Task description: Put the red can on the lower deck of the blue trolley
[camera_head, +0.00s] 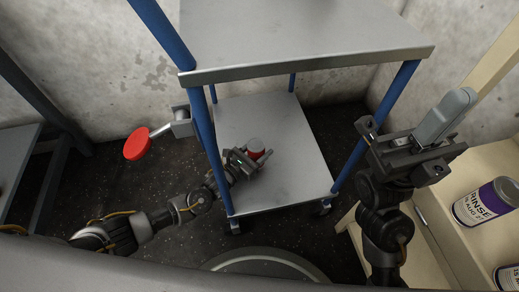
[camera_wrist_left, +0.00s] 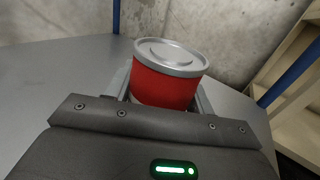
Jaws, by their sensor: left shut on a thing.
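The red can (camera_head: 256,152) has a grey lid and is over the lower deck (camera_head: 290,180) of the blue trolley (camera_head: 204,130). My left gripper (camera_head: 245,158) is shut around the can, reaching in from the left between the trolley's posts. In the left wrist view the red can (camera_wrist_left: 165,80) stands upright between the fingers; its base is hidden, so I cannot tell whether it touches the deck. My right gripper (camera_head: 402,148) is empty as far as I see, its fingers apart, to the right of the trolley.
The trolley's upper deck (camera_head: 300,35) overhangs the back of the lower one. Blue corner posts (camera_head: 375,125) bound the sides. A red round paddle (camera_head: 137,144) is at left. A shelf at right holds a purple-and-white can (camera_head: 485,203). The lower deck around the can is clear.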

